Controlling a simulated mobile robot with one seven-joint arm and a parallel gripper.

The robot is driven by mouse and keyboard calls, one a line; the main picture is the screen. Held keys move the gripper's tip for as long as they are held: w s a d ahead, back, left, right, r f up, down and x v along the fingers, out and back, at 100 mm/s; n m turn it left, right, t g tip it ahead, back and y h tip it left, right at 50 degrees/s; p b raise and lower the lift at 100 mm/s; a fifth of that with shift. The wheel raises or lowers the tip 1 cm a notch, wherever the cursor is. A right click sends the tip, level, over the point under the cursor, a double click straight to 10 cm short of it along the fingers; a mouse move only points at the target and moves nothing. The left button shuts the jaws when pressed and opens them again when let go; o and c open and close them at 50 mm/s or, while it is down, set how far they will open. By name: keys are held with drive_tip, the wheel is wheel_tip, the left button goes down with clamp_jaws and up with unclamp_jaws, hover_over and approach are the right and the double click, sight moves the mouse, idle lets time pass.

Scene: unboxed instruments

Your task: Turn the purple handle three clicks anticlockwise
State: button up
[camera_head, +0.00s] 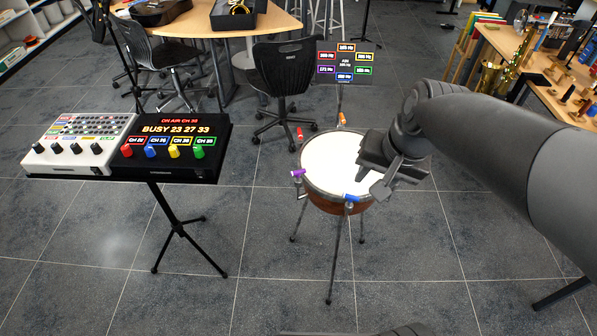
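A small drum (332,165) with a white head and brown shell stands on thin legs on the floor. The purple handle (298,173) sticks out from the left side of its rim. A red handle (299,134), an orange handle (342,118) and a blue handle (352,198) sit elsewhere around the rim. My gripper (378,187) is over the right edge of the drum, well to the right of the purple handle and apart from it. My gripper and wrist hide the rim's right side. The angle hides whether the fingers are apart.
A sign with coloured Hz labels (345,65) stands behind the drum. A black box with coloured knobs (175,145) and a white mixer (75,140) rest on a stand at left. A black chair (285,70) is behind. Floor (260,240) left of the drum is clear.

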drive_tip(key=w+a+f+m+g, duration=0.3)
drive_tip(key=w+a+f+m, duration=0.1)
drive_tip(key=w+f, duration=0.5)
drive_tip(key=m+t+h, duration=0.5)
drive_tip(key=m+h, duration=0.3)
drive_tip(key=h, duration=0.2)
approach(298, 172)
drive_tip(key=x, duration=1)
drive_tip(key=shift+w+f, duration=0.25)
drive_tip(key=shift+w, duration=0.05)
clamp_jaws()
